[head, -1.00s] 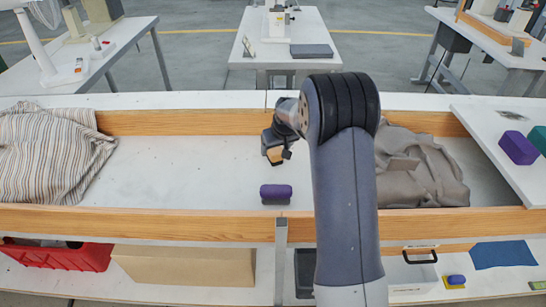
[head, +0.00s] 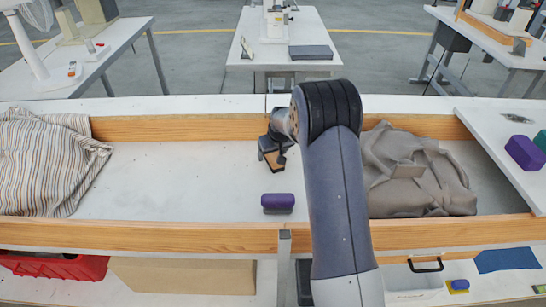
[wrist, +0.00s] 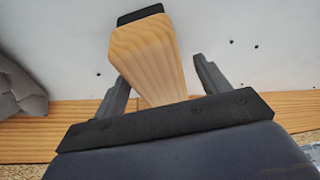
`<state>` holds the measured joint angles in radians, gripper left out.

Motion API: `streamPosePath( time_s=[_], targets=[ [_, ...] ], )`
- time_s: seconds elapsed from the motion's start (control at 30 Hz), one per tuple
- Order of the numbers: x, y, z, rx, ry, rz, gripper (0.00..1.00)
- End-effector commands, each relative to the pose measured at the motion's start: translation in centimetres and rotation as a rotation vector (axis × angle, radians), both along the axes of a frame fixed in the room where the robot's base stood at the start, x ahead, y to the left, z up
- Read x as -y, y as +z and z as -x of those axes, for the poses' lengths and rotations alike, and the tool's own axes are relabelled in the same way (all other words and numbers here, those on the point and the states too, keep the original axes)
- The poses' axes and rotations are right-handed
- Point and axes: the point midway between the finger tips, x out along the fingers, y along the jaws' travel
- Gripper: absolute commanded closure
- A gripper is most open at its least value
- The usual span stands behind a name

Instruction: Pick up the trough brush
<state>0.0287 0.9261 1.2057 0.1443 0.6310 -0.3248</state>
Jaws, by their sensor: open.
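The trough brush appears to be the pale wooden piece with a black end (wrist: 150,55) in the wrist view. It lies between the two fingers of my gripper (wrist: 163,85). The fingers are apart, with a gap on the right side; I cannot tell whether the left finger touches it. In the head view a small tan and dark patch of the brush (head: 274,160) shows under my gripper (head: 271,150), over the white trough floor. My arm hides part of the trough there.
A purple block with a grey underside (head: 278,203) lies nearer in the trough (head: 180,180). A striped cloth (head: 45,165) is at left, a crumpled grey-brown cloth (head: 415,185) at right. Wooden rails (head: 130,234) bound the trough. A purple block (head: 524,153) rests on the right board.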

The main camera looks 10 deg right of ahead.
Motion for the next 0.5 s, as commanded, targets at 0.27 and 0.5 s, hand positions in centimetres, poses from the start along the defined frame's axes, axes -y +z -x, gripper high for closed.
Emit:
streamPosePath(
  time_s=[0.27, 0.5],
  targets=[
    [0.0, -0.3, 0.0, 0.0, 0.0, 0.0, 0.29],
    [0.0, -0.27, 0.01, 0.0, 0.0, 0.0, 0.3]
  ],
)
